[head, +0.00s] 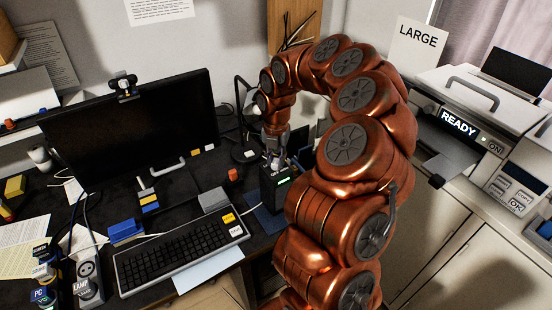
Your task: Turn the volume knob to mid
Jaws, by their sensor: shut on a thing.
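My gripper (276,156) points down at the top of a small black box (282,193) with a green lit display on its front, on the desk right of the keyboard. The gripper is shut on the volume knob at the top of this box. The knob is hidden by the fingers, so its pointer and setting cannot be read. My copper-coloured arm arches over from the right and covers the area right of the box.
A black monitor (130,125) with a webcam (124,86) stands left of the gripper. A keyboard (182,252) lies in front. A grey printer (480,115) marked READY stands on the right cabinet. Cables run behind the box.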

